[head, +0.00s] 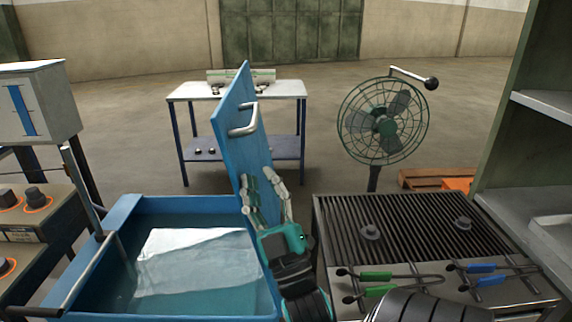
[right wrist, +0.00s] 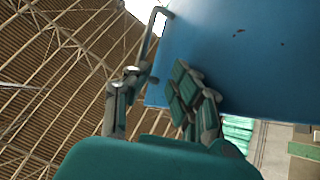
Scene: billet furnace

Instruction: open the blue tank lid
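The blue tank (head: 129,213) stands at the lower left with water in it. Its blue lid (head: 234,98) stands nearly upright along the tank's right side, leaning slightly. A metal handle (head: 243,118) is on the lid's face; it also shows in the right wrist view (right wrist: 150,38). My left gripper is not in view.
A grated bench (head: 400,228) with green- and blue-handled tongs stands to the right. A fan (head: 383,122) stands behind it. A white-topped table (head: 200,92) is behind the lid. A control panel (head: 25,225) stands left of the tank. Shelves (head: 540,190) are at far right.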

